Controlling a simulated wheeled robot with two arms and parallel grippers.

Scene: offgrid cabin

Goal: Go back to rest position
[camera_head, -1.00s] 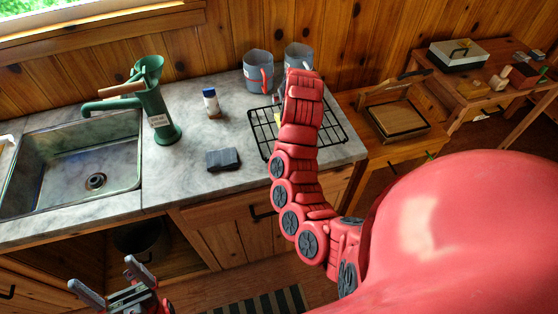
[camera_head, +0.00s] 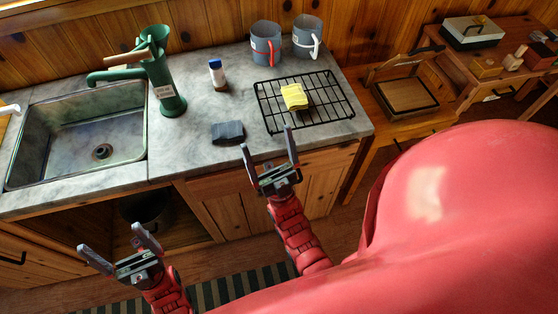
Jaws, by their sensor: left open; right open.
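My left gripper (camera_head: 118,247) is open and empty at the lower left, in front of the cabinet below the sink. My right gripper (camera_head: 269,150) is open and empty, its fingers pointing up in the picture near the counter's front edge. A yellow sponge (camera_head: 294,97) lies on the black wire rack (camera_head: 335,105) on the counter, apart from the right gripper. A dark folded cloth (camera_head: 228,132) lies on the counter, just left of the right gripper's fingers in the picture.
The grey counter (camera_head: 200,160) holds a sink (camera_head: 60,140), a green hand pump (camera_head: 163,75), a small blue-capped bottle (camera_head: 217,75) and two grey mugs, one (camera_head: 264,45) beside the other (camera_head: 306,38). Wooden side tables with boxes (camera_head: 475,32) stand at the right.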

